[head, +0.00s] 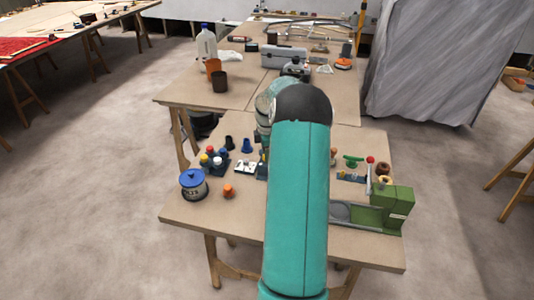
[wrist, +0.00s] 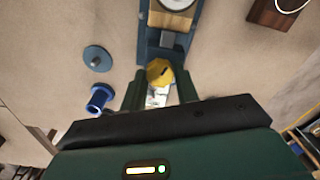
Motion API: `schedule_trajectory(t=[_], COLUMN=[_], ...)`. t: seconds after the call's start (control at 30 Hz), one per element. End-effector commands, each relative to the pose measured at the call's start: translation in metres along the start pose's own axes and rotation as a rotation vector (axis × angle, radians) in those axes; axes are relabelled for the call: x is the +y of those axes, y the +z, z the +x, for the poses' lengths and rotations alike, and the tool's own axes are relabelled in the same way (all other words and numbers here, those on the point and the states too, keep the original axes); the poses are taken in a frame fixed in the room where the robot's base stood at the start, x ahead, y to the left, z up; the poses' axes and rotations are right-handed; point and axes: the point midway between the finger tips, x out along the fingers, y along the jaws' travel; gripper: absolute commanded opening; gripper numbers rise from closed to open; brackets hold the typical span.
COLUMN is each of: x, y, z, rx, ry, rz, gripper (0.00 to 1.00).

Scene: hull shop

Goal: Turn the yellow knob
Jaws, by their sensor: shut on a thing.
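The yellow knob (wrist: 158,71) shows in the wrist view at the lower end of a dark blue mount (wrist: 147,42). It has a dark slot or mark on its face. My gripper (wrist: 160,78) has one finger on each side of the knob and is shut on it. The fingers hide part of the knob's sides. In the head view my teal arm reaches across the bench and hides the gripper and most of the knob's surroundings.
In the wrist view a blue cylinder (wrist: 100,98) and a grey-blue disc (wrist: 97,58) stand left of the knob. In the head view a blue-lidded tin (head: 193,185) and an orange piece (head: 229,191) sit at left. A green machine (head: 390,211) is at right.

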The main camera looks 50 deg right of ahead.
Motion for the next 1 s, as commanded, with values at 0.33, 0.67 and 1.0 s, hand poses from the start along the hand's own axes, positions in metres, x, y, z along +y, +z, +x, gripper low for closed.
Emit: schedule_trajectory(t=[0.33,0.67,1.0], x=[0.0010,0.0010,0.0010], y=[0.0001,-0.0001,-0.0003], z=[-0.0016,-0.0015,-0.0015], rx=[0.000,-0.001,-0.001], ry=[0.004,0.003,0.003], rz=[-0.266,-0.386,-0.403], gripper=[0.08,0.08,0.08])
